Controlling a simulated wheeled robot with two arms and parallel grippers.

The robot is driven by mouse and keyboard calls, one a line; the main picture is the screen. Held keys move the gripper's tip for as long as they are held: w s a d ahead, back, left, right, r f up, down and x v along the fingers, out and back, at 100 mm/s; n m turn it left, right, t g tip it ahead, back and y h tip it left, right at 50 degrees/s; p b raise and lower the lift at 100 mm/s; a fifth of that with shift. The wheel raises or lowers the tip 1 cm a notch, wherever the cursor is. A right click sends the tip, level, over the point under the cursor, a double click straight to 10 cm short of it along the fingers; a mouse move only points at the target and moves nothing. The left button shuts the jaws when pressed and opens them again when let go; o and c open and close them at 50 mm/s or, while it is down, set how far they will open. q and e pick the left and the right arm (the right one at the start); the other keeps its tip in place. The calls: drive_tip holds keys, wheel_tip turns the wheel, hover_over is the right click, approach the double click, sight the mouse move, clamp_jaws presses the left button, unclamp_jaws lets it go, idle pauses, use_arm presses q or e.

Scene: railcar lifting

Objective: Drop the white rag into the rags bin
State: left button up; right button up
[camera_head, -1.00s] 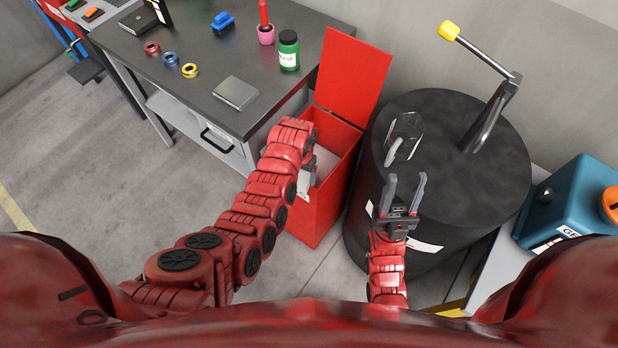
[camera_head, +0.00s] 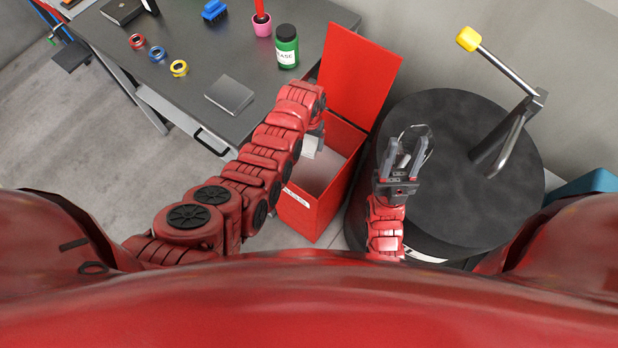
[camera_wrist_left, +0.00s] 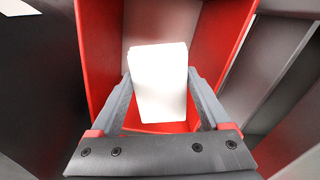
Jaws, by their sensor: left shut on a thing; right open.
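The white rag (camera_wrist_left: 158,80) is held between the fingers of my left gripper (camera_wrist_left: 160,98) in the left wrist view. In the head view a part of the rag (camera_head: 309,146) shows under my left gripper (camera_head: 316,138), at the bin's opening. The rags bin (camera_head: 313,208) is a red open box with its red lid (camera_head: 358,75) raised at the back. In the left wrist view its red walls (camera_wrist_left: 98,45) surround the rag. My right gripper (camera_head: 402,160) is open and empty, over the near left part of the black drum's top.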

use_arm(q)
wheel_tip(320, 180, down, 4)
drive_tip(key=shift+b, duration=1.15)
drive_tip(key=shift+f, duration=0.15)
drive_tip(key=o, duration=1)
drive_tip(key=shift+o, duration=0.8)
